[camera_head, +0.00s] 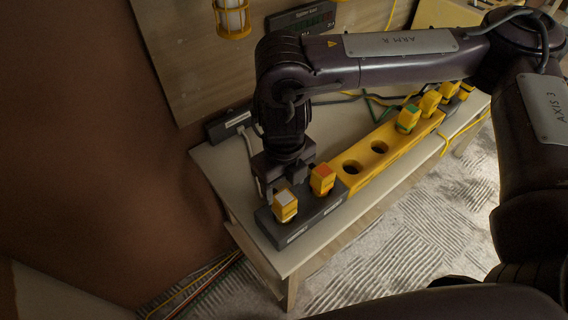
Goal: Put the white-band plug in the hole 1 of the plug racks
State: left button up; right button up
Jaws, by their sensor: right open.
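The white-band plug (285,206) is yellow with a pale top and stands upright in the dark rack (296,231) at the near end of the table. An orange-topped plug (322,180) stands to its right in the same rack. The yellow rack (398,148) has two empty round holes, the nearer one (352,166) and the farther one (379,147); no hole numbers are readable. My right gripper (282,182) points down, open, just behind the white-band plug; its fingertips are partly hidden by the plugs. My left gripper is out of view.
A green-topped plug (408,118) and several other yellow plugs stand farther along the yellow rack and beyond. Cables lie behind the racks. A dark labelled box (229,123) sits at the table's back edge. The pale table (222,168) is bare at left.

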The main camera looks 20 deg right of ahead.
notch_tip(320, 180, up, 7)
jog(key=shift+f, duration=0.2)
jog(key=shift+s+f, duration=0.1)
dwell(0.5)
